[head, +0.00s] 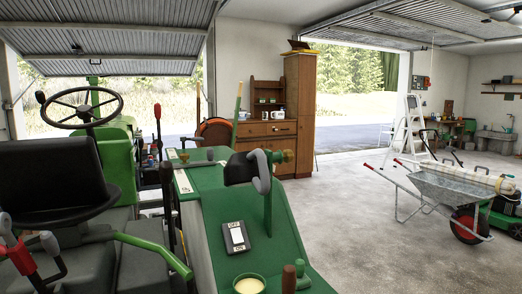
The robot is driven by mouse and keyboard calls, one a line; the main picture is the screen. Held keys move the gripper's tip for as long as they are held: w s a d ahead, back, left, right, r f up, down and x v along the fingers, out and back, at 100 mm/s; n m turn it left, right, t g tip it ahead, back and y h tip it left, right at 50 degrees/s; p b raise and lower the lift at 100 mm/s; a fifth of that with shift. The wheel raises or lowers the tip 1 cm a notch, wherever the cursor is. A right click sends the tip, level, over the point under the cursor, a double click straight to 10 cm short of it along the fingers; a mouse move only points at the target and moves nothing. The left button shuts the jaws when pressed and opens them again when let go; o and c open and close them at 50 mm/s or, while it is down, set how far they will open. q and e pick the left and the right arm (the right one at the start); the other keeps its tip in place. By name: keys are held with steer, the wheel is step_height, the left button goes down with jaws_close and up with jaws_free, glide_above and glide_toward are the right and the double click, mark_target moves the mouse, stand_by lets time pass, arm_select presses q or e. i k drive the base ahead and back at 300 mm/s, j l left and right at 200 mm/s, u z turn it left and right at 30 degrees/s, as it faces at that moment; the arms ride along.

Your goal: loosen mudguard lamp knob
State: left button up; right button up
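The green mudguard (222,205) of the tractor runs through the middle of the head view towards me. A dark lamp (238,171) stands above it on a green upright bracket (268,212). A grey curved piece (262,172) shows in front of the lamp. A small brass-coloured knob (287,156) sticks out at the lamp's right; I cannot tell its thread or how tight it is. Neither of my grippers is in view.
An ON/OFF switch (236,237), a pale-filled cup (249,284) and a brown handle (289,277) are on the mudguard. The seat (52,180) and steering wheel (82,107) are left. A wheelbarrow (450,187) stands right; the floor (345,210) between is clear.

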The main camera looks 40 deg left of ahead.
mark_target(288, 154)
steer(key=i+l+u, duration=0.1)
steer(key=i+u, duration=0.2)
steer(key=u, duration=0.15)
steer(key=i+l+u, duration=0.2)
steer(key=u, duration=0.25)
steer(key=i+l+u, duration=0.3)
steer(key=u, duration=0.15)
steer(key=i+l+u, duration=0.15)
steer(key=l+u, duration=0.3)
steer(key=i+l+u, duration=0.1)
steer(key=l+u, duration=0.35)
steer(key=j, duration=0.1)
